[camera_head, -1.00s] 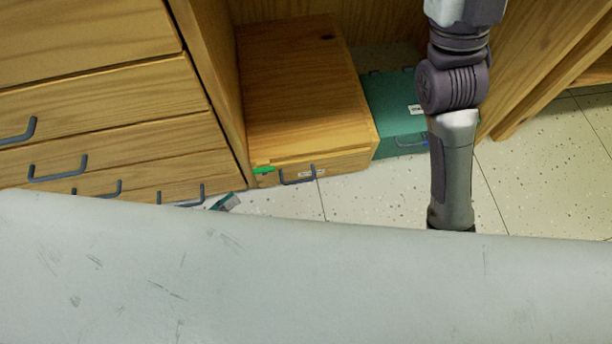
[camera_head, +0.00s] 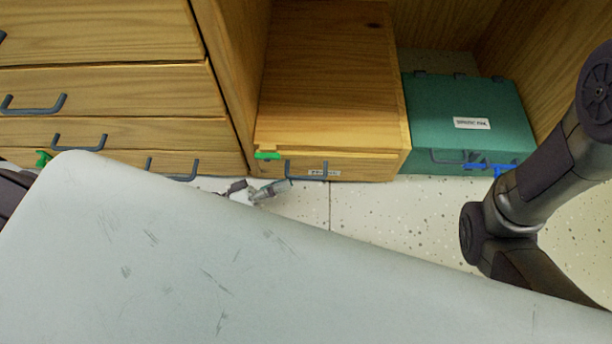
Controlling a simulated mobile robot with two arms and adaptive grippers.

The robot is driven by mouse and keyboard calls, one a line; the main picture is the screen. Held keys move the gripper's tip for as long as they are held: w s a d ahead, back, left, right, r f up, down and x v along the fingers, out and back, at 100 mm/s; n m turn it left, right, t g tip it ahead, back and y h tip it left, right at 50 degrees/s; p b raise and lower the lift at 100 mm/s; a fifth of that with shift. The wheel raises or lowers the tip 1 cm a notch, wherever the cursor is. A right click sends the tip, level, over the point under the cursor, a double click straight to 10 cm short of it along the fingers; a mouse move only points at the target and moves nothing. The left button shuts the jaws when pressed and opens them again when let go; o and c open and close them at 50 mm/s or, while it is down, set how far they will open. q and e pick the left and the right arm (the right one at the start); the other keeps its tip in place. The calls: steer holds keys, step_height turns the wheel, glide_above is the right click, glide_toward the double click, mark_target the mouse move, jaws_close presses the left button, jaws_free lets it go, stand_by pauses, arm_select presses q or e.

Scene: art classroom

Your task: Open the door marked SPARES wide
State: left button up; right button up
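The label is too small to read, so I cannot confirm which door says SPARES. The front looks closed. A green tab (camera_head: 267,155) sits at its upper left corner. My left gripper (camera_head: 262,187) is just below and left of that handle, apparently apart from it. Its fingers look spread and empty; the pale surface hides part of it. My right gripper is out of view; only my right arm shows at right.
Wooden drawers (camera_head: 110,85) with dark handles are at left. A pale scuffed tabletop (camera_head: 180,255) fills the foreground. Speckled floor (camera_head: 400,215) lies between.

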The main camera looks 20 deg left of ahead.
mark_target(306, 177)
arm_select(q)
steer(key=b+x, duration=0.1)
steer(key=x, duration=0.5)
steer(key=shift+w+d, duration=0.1)
steer(key=shift+w, duration=0.05)
jaws_close()
